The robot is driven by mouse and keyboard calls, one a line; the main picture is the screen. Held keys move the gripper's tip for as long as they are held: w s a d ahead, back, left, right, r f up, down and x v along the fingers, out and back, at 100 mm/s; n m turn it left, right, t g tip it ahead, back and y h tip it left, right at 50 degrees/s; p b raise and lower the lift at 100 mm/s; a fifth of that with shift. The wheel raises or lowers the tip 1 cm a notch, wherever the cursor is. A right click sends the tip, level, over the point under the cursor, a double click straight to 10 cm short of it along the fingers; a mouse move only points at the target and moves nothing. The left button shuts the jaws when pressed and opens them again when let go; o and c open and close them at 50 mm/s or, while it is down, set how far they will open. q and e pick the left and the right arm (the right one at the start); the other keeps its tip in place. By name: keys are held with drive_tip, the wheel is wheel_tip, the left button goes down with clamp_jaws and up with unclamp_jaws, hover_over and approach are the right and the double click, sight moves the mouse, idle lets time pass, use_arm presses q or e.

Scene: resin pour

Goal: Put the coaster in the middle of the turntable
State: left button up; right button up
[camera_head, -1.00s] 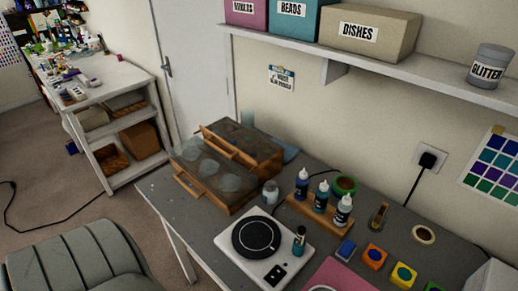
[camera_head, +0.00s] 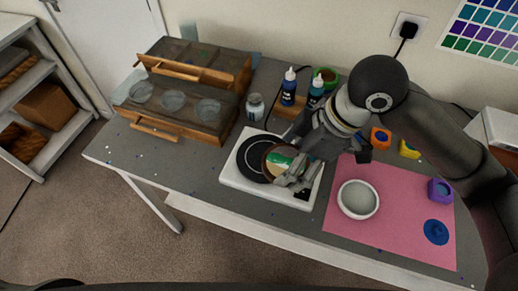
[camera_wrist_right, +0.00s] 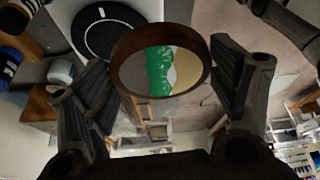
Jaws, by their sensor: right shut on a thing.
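The coaster (camera_head: 279,162) is round with a brown rim and a green band across a pale and grey face. My right gripper (camera_head: 290,172) is shut on it. In the right wrist view the coaster (camera_wrist_right: 160,72) sits tilted between the two fingers. The turntable (camera_head: 234,167) is a white square base with a black round disc marked by a pale ring. In the head view the coaster overlaps the disc's right side; how high it is above the disc is hard to tell. The turntable's right part is partly hidden by my gripper. My left gripper is not in view.
A wooden box with clear cups (camera_head: 172,133) stands left of the turntable, with a small jar (camera_head: 255,107) behind it. Blue bottles (camera_head: 289,88) stand in a wooden rack behind my gripper. A pink mat (camera_head: 335,218) with a white bowl (camera_head: 358,199) lies to the right.

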sight(281, 144)
drive_tip(key=w, duration=0.1)
drive_tip(key=w+a+f, duration=0.1)
drive_tip(key=w, duration=0.1)
drive_tip(key=w+a+f+p, duration=0.1)
drive_tip(key=w, duration=0.1)
drive_tip(key=shift+w+a+f, duration=0.1)
drive_tip(key=shift+w+f, duration=0.05)
drive_tip(key=shift+f, duration=0.05)
drive_tip(key=w+f, duration=0.1)
drive_tip(key=w+a+f, duration=0.1)
drive_tip(key=f, duration=0.1)
drive_tip(key=w+f+p, duration=0.1)
drive_tip(key=f, duration=0.1)
drive_tip(key=shift+w+a, duration=0.3)
drive_tip(key=shift+a, duration=0.05)
drive_tip(key=shift+w+a+f, duration=0.1)
drive_tip(key=shift+w+f, duration=0.25)
drive_tip(key=shift+f, duration=0.15)
wheel_tip(281, 144, down, 3)
drive_tip(key=shift+r+p, duration=0.1)
drive_tip(key=shift+p, duration=0.75)
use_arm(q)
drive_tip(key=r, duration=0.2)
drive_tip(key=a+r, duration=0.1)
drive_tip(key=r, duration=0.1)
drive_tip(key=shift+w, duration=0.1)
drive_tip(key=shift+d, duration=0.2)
use_arm(e)
drive_tip(key=shift+f, duration=0.25)
